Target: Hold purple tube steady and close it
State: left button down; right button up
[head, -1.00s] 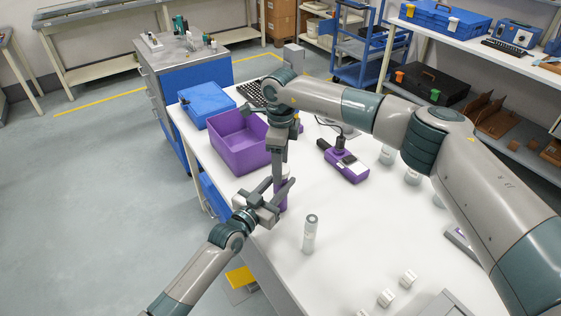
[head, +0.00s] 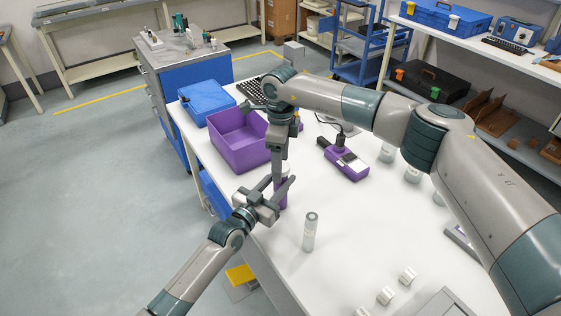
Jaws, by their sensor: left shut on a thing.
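The purple tube (head: 283,192) stands upright near the table's left edge, largely hidden by the fingers around it. My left gripper (head: 279,191) comes in from the lower left and is shut on the tube's side. My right gripper (head: 279,178) points straight down from above, with its fingertips at the tube's top. The tube's cap is hidden there, and I cannot tell whether the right fingers are closed on it.
An open purple bin (head: 240,150) and a blue case (head: 206,103) stand behind. A clear tube (head: 310,231) stands to the right. A purple handheld device (head: 346,163) lies farther right. White blocks (head: 407,276) lie at the front; the table (head: 365,225) between is clear.

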jog(key=shift+r, duration=0.15)
notch_tip(320, 180, up, 12)
dwell(0.5)
pick_arm(q)
jog(key=c, duration=1.2)
grip_release()
jog(key=shift+o, duration=0.2)
jog(key=shift+s, duration=0.1)
pick_arm(e)
jog(key=shift+f, duration=0.2)
pick_arm(q)
jog(key=b+v, duration=0.3)
jog(key=v, duration=1.4)
jog(key=shift+b, duration=0.3)
pick_arm(e)
jog(key=shift+f, duration=1.7)
pick_arm(q)
jog(key=shift+a, duration=0.15)
